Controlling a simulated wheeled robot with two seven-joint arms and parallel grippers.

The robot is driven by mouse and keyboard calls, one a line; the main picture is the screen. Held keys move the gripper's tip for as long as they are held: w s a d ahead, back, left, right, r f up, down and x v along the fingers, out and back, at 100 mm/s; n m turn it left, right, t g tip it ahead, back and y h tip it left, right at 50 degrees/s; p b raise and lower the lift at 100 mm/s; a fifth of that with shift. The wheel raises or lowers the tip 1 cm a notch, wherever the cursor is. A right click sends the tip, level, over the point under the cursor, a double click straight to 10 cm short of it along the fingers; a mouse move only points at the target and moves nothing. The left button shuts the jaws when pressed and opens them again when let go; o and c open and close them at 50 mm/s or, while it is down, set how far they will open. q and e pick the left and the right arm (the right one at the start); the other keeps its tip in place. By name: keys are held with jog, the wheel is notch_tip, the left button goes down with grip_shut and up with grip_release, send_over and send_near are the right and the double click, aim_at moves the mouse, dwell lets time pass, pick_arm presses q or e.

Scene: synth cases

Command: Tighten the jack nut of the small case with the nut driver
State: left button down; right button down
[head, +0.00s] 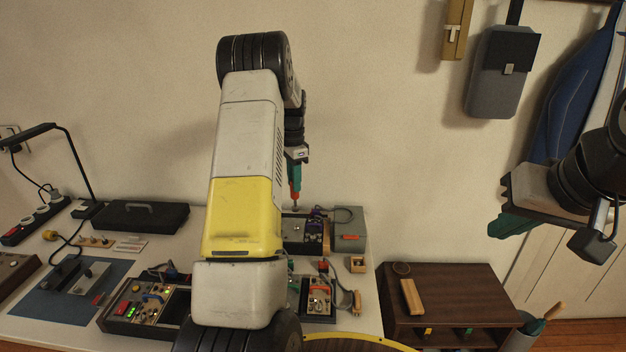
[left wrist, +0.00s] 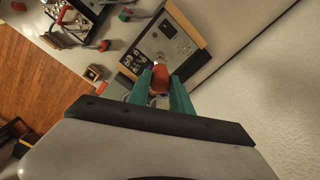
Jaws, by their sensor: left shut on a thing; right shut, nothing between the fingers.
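My left gripper (head: 294,172) is shut on the red-handled nut driver (head: 295,190), whose thin shaft points down over a small dark-panelled case (head: 290,231) with a wooden side. In the left wrist view the red handle of the driver (left wrist: 160,79) sits between the teal fingers of my left gripper (left wrist: 160,92). The small case (left wrist: 181,33) lies beyond it, with knobs and sockets on its panel. The driver's tip and the jack nut are too small or hidden to tell whether they touch. My right gripper (head: 513,226) is shut and empty, in the air at the right.
A second case (head: 318,298) with cables lies nearer, and a larger case (head: 140,302) lies to the left. A grey box (head: 349,228) stands right of the small case. A black toolbox (head: 140,217) stands at the back left. A dark wooden cabinet (head: 450,288) stands beyond the table's right edge.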

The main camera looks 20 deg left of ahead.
aim_at(296, 207)
pick_arm(q)
jog(key=shift+f, duration=2.9)
jog(key=shift+f, duration=1)
jog(key=m, duration=0.2)
jog(key=shift+m, duration=0.4)
